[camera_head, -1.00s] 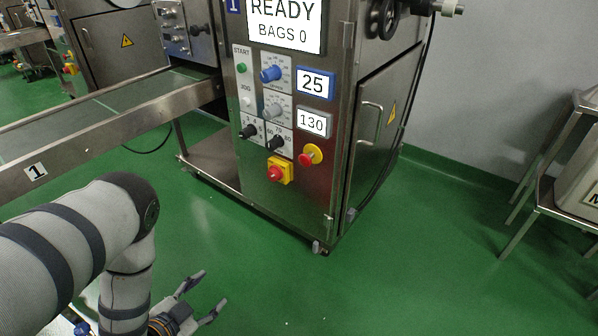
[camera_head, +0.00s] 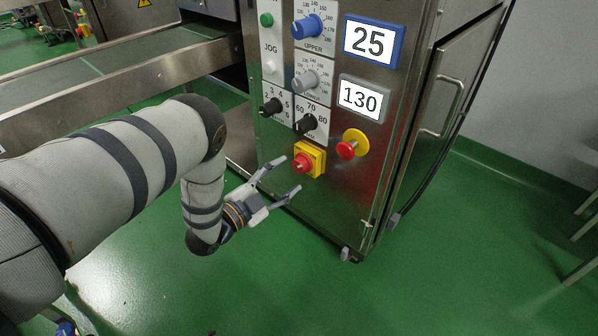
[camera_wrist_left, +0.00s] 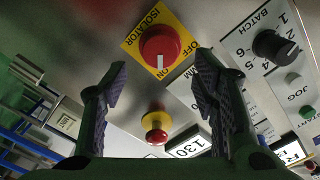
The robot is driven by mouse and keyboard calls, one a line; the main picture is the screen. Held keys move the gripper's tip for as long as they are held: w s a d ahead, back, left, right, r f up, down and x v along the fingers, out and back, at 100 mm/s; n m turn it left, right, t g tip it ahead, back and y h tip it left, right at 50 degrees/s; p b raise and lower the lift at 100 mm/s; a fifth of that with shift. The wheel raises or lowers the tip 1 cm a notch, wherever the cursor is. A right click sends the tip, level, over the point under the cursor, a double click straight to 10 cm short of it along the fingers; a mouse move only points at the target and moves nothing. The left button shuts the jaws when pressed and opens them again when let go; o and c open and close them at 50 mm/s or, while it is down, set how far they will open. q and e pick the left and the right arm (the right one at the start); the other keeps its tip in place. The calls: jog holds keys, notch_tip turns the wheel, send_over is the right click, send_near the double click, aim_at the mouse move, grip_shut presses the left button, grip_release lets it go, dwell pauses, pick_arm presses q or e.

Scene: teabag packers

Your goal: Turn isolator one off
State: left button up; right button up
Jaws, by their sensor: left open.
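The isolator is a red rotary knob on a yellow square plate (camera_head: 318,155), low on the steel machine front in the head view. In the left wrist view its red knob (camera_wrist_left: 159,47) lies ahead, between and beyond the fingertips. The plate there reads ISOLATOR and OFF, and ON shows at the knob's white mark. My left gripper (camera_head: 284,178) is open and empty, just below and left of the isolator, apart from it. Its two fingers also show in the left wrist view (camera_wrist_left: 160,82). My right gripper is not in view.
A red mushroom button on a yellow collar (camera_head: 347,149) sits right of the isolator. Two black selector knobs (camera_head: 305,124) sit above it, with blue and grey dials higher. Displays read 25 and 130 (camera_head: 361,97). A conveyor (camera_head: 130,70) runs left.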

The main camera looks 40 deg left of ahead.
aim_at(296, 166)
pick_arm(q)
jog(key=w+b, duration=0.1)
jog(key=w, duration=0.3)
jog(key=shift+w+d, duration=0.15)
jog(key=shift+w, duration=0.15)
jog(key=c, duration=1.2)
jog(key=shift+o, duration=0.2)
jog(key=shift+n, duration=0.4)
jog(key=shift+r+n+p, duration=0.15)
jog(key=shift+n+p, duration=0.35)
jog(key=shift+n, duration=0.6)
jog(key=n+p, duration=0.1)
jog(key=n, duration=0.4)
jog(key=shift+a, duration=0.2)
jog(key=n, duration=0.5)
jog(key=shift+a, duration=0.1)
jog(key=n, duration=0.4)
jog(key=shift+a+f+n, duration=0.1)
jog(key=shift+f+n, duration=0.1)
jog(key=shift+n, duration=0.5)
